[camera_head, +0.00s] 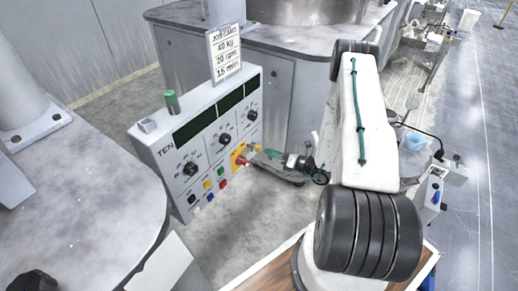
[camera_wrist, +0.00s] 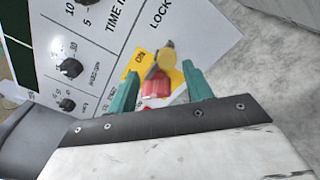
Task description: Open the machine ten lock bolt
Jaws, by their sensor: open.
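The machine ten control panel (camera_head: 205,128) is a white box marked TEN, left of my arm. The lock bolt, a brass round piece with a grey end (camera_wrist: 166,58), sits on a yellow plate (camera_wrist: 140,66) near the word LOCK in the wrist view. A red knob (camera_wrist: 155,86) is just below it. My gripper (camera_wrist: 161,70) has its two green fingers apart, one on either side of the bolt and red knob, with nothing held. In the head view my gripper (camera_head: 270,154) is at the panel's right edge, by the yellow plate (camera_head: 238,158); contact cannot be told.
Black dials and coloured buttons (camera_head: 207,184) cover the panel face. A green lamp (camera_head: 171,101) and a sign card (camera_head: 224,52) stand on top. A grey platen table (camera_head: 80,190) is at the left. Open floor (camera_head: 478,130) lies at the right.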

